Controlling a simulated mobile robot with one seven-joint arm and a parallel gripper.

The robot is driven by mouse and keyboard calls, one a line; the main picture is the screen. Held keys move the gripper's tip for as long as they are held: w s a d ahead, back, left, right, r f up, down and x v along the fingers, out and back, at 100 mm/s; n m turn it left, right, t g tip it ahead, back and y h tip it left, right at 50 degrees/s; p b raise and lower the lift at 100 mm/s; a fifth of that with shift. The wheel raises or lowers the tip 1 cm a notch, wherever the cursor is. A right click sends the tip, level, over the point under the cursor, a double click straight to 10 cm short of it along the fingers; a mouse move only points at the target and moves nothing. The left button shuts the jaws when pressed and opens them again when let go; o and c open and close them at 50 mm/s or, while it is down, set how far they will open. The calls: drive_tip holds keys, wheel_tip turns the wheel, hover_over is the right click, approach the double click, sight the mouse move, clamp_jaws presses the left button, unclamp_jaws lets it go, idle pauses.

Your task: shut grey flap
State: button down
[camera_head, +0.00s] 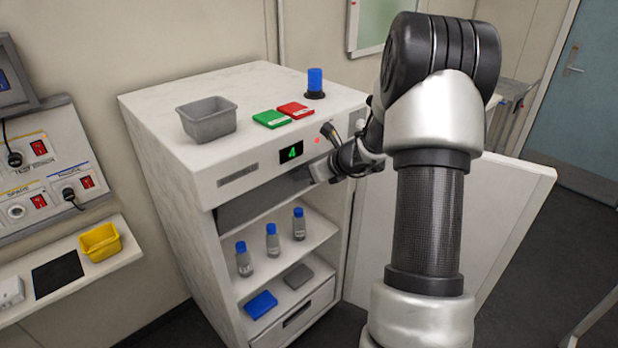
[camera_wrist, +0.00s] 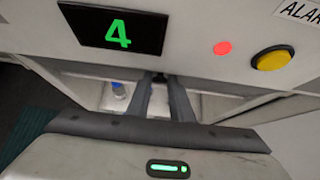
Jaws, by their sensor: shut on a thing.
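The grey flap (camera_head: 258,205) is a dark grey panel below the display strip of the white cabinet, above the bottle shelf. In the head view it spans the width of the opening. My gripper (camera_head: 313,176) reaches in from the right and meets the flap's right part. In the wrist view my gripper (camera_wrist: 162,84) has its two fingers close together at the tips, just under the panel with the green 4. They are shut on the flap's edge, though the contact itself is small and partly hidden.
The white door (camera_head: 515,205) stands open at the right. Bottles with blue caps (camera_head: 272,240) stand on the shelf below. A grey bin (camera_head: 208,122) and a blue lamp (camera_head: 315,82) are on top. A yellow button (camera_wrist: 272,60) and a red light (camera_wrist: 222,47) are close above the fingers.

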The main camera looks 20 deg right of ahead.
drive_tip(key=shift+w+a+r, duration=0.1)
drive_tip(key=shift+w+r, duration=0.3)
drive_tip(key=shift+r, duration=0.05)
drive_tip(key=c, duration=1.6)
unclamp_jaws()
drive_tip(key=shift+s+f, duration=0.1)
drive_tip(key=shift+f, duration=0.05)
drive_tip(key=v, duration=1.7)
drive_tip(key=shift+s, duration=0.15)
